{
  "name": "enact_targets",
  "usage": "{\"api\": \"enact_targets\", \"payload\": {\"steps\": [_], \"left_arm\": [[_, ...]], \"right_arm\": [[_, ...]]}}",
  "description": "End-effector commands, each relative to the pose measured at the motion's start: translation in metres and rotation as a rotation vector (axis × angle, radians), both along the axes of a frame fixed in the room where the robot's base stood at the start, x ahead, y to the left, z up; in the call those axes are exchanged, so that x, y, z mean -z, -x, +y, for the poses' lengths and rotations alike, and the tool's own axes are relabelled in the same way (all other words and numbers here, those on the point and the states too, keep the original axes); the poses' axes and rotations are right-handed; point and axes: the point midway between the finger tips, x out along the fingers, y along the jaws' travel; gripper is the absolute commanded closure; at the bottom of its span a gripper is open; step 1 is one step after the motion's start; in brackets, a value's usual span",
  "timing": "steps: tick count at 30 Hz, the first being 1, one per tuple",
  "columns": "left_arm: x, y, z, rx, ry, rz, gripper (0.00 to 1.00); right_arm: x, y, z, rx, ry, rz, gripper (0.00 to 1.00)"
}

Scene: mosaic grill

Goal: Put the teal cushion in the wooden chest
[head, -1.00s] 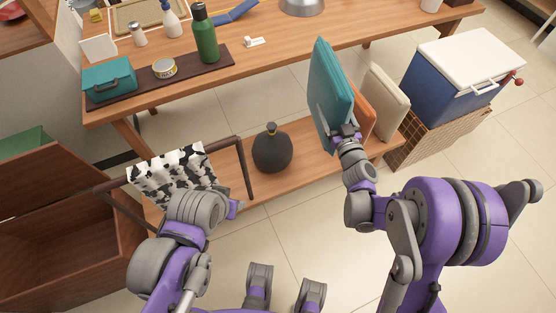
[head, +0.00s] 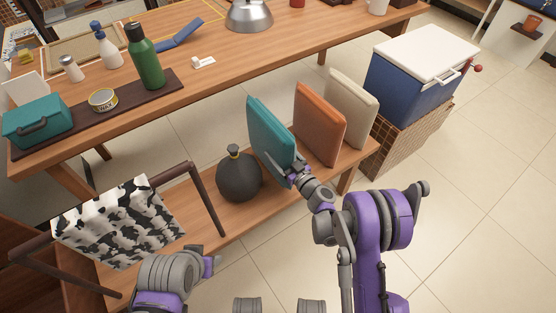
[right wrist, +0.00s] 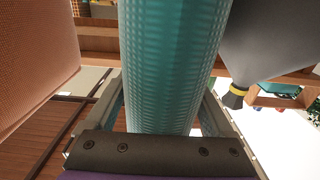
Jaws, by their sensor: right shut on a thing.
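The teal cushion (head: 268,139) stands upright over the low wooden bench, left of an orange cushion. My right gripper (head: 292,178) is shut on its lower front edge. In the right wrist view the teal cushion (right wrist: 172,65) fills the space between the two fingers. Whether its bottom touches the bench cannot be told. The wooden chest (head: 22,225) shows only in part at the left edge of the head view, behind a rack with a black-and-white cloth. My left gripper (head: 212,262) is low at the front, away from the cushion, and its fingers are too unclear to judge.
On the bench (head: 213,217) stand a dark round vase (head: 239,178), the orange cushion (head: 318,125) and a cream cushion (head: 350,103). The rack (head: 120,220) stands between my left arm and the chest. A cooler (head: 415,80) sits at right. Open floor (head: 450,215) lies front right.

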Motion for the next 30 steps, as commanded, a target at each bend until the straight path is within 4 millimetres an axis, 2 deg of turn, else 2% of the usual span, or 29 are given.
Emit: {"api": "enact_targets", "payload": {"steps": [6, 18, 19, 21, 30], "left_arm": [[0.011, -0.001, 0.000, 0.000, 0.000, 0.004, 0.50], [0.014, -0.001, 0.000, 0.000, 0.000, 0.004, 0.50], [0.013, -0.001, 0.000, 0.000, 0.000, 0.004, 0.50], [0.013, -0.001, 0.000, 0.000, 0.000, 0.004, 0.50], [0.009, -0.001, 0.000, 0.000, 0.000, 0.003, 0.50]], "right_arm": [[0.031, 0.000, 0.000, 0.000, -0.001, 0.001, 0.88], [0.036, 0.000, 0.000, 0.000, -0.001, 0.001, 0.88], [0.036, 0.000, 0.000, 0.000, 0.000, 0.000, 0.09], [0.035, 0.000, 0.000, 0.001, 0.000, 0.000, 0.00], [0.030, 0.000, 0.000, 0.001, 0.000, 0.000, 0.00]]}}
